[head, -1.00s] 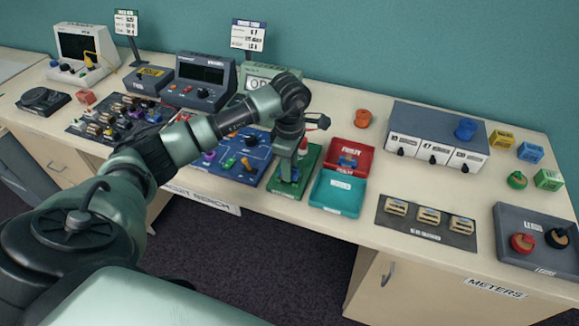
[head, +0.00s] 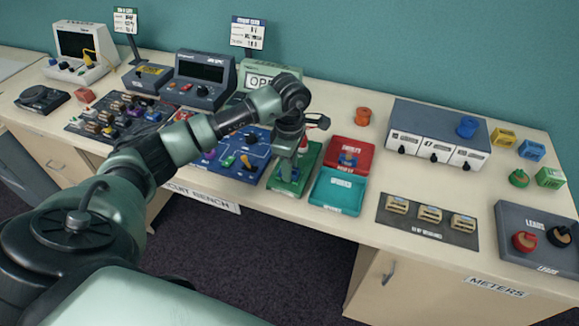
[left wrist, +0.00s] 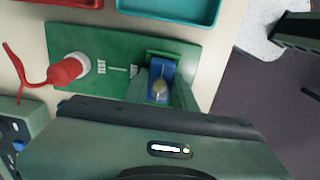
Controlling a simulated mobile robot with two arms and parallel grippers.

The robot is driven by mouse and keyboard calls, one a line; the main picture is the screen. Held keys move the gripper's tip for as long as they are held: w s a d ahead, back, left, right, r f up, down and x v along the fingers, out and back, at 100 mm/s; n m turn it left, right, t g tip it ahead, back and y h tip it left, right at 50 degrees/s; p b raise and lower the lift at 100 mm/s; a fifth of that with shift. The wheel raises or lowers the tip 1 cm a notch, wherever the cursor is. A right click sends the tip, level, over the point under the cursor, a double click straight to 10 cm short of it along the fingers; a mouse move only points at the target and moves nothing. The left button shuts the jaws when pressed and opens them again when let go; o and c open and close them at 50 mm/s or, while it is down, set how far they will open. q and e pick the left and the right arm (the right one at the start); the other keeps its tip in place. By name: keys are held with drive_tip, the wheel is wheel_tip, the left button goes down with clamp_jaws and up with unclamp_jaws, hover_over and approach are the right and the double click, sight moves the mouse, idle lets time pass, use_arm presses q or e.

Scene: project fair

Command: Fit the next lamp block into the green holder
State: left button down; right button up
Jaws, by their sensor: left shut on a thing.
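The green test board (head: 312,155) lies on the bench, and in the left wrist view (left wrist: 116,42) it carries the green holder (left wrist: 164,55). A blue lamp block (left wrist: 159,71) with a pale rounded lamp on top is at the holder. My left gripper (left wrist: 160,92) is shut on this block; it also shows over the board in the head view (head: 287,171). I cannot tell how deep the block sits, as the gripper hides its lower part.
A red probe (left wrist: 64,71) with a lead stands in a white ring on the board. Right of the board are a red tray (head: 363,148) holding a blue piece and a teal tray (head: 338,194). A blue circuit board (head: 222,168) lies left.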

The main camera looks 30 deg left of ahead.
use_arm(q)
drive_tip(key=shift+f, duration=0.25)
drive_tip(key=c, duration=1.1)
unclamp_jaws()
drive_tip(key=shift+o, duration=0.2)
drive_tip(key=o, duration=0.5)
drive_tip(key=shift+r, duration=0.15)
drive_tip(key=shift+r+p, duration=2.2)
drive_tip(key=shift+r, duration=1.7)
drive_tip(key=shift+d, duration=0.1)
